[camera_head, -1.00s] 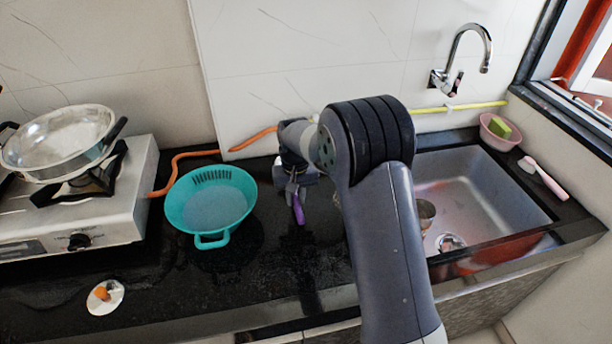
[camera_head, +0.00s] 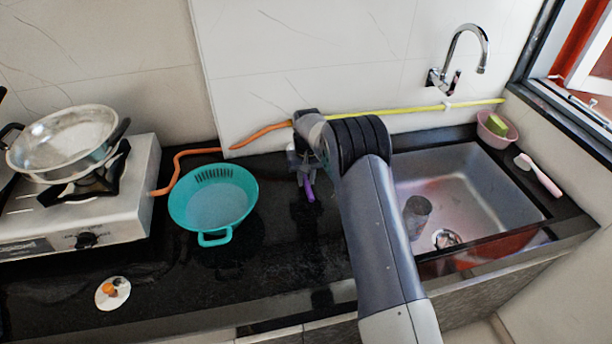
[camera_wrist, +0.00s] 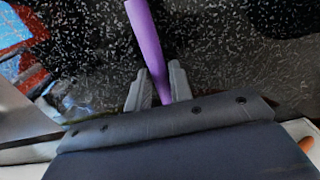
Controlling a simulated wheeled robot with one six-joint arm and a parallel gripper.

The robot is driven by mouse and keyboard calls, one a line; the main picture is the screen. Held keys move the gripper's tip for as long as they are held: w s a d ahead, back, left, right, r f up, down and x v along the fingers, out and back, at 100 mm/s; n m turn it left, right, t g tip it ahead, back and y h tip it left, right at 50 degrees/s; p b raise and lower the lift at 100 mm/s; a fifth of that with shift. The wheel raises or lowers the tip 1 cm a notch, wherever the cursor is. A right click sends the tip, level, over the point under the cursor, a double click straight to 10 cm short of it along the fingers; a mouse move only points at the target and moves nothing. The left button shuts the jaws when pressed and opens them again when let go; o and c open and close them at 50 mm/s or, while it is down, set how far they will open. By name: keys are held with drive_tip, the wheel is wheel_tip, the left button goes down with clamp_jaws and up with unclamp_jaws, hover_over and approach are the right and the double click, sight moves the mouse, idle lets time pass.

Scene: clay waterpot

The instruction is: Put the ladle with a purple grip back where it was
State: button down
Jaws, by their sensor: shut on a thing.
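The ladle's purple grip (camera_head: 309,190) shows below my gripper (camera_head: 304,176) in the head view, over the black counter between the teal colander and the sink. In the wrist view the purple grip (camera_wrist: 147,40) runs up from between the two grey fingers of my gripper (camera_wrist: 158,84), which are shut on it. The rest of the ladle is hidden by my gripper and arm. I cannot tell whether the grip touches the counter.
A teal colander (camera_head: 232,226) stands left of my gripper, beside a stove (camera_head: 140,205) with a steel pan (camera_head: 62,140). A sink (camera_head: 480,185) with a metal cup (camera_head: 416,214) lies right of my arm. A small white dish (camera_head: 122,297) is at the front left.

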drive_tip(key=shift+w+f, duration=0.1)
drive_tip(key=shift+f, duration=0.05)
drive_tip(key=c, duration=1.3)
unclamp_jaws()
drive_tip(key=shift+f, duration=0.15)
drive_tip(key=shift+o, duration=0.2)
wheel_tip(320, 180, up, 12)
drive_tip(key=b, duration=0.1)
drive_tip(key=shift+r+b, duration=0.25)
drive_tip(key=shift+b, duration=0.1)
drive_tip(key=shift+d, duration=0.1)
